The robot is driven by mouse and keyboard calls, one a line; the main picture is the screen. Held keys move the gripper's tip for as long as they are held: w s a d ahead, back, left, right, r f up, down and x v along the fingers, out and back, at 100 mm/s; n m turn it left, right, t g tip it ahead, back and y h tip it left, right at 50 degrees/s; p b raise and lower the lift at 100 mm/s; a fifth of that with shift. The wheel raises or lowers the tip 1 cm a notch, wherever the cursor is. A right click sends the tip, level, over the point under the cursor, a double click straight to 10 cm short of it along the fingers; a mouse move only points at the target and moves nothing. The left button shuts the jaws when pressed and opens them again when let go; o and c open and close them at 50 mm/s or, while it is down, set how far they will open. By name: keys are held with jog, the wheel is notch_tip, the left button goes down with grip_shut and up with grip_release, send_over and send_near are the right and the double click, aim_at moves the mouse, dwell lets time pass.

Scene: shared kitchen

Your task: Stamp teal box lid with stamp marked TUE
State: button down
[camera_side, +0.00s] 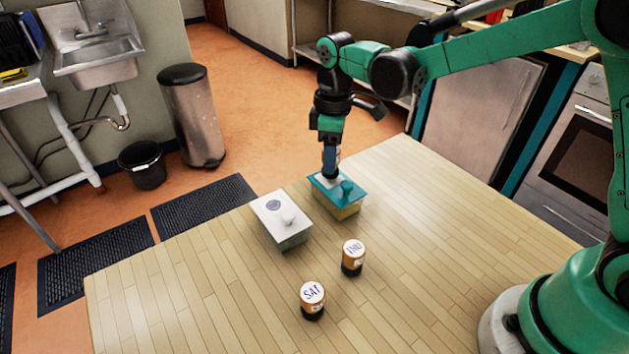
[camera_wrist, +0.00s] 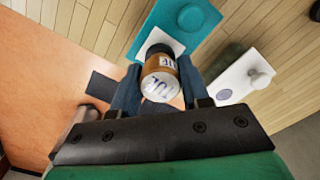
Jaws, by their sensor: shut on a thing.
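My gripper (camera_side: 331,156) is shut on the stamp marked TUE (camera_wrist: 161,84), an orange-brown cylinder with a pale top and dark base. It holds the stamp upright over the white patch (camera_wrist: 158,40) on the teal box lid (camera_wrist: 205,38). In the side view the teal lid (camera_side: 350,193) has a teal knob and sits on a yellowish box (camera_side: 345,212). The stamp's dark base is at the white patch; I cannot tell whether it touches. The patch is partly hidden by the stamp, and no mark shows on its visible part.
A white-lidded box (camera_side: 265,218) with a round dark mark and white knob stands left of the teal box. A stamp marked SAT (camera_side: 312,300) and another stamp (camera_side: 353,257), its letters hard to read, stand nearer the camera. The wooden table (camera_side: 200,285) is otherwise clear.

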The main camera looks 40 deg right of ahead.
jog(key=shift+f, duration=0.5)
dwell(0.7)
jog(key=shift+r, duration=0.1)
jog(key=shift+r, duration=3.4)
jog(key=s+d+r+m, duration=0.4)
jog(key=m, duration=0.5)
jog(key=shift+d+r, duration=0.15)
jog(key=shift+r, duration=0.05)
jog(key=shift+s, duration=0.1)
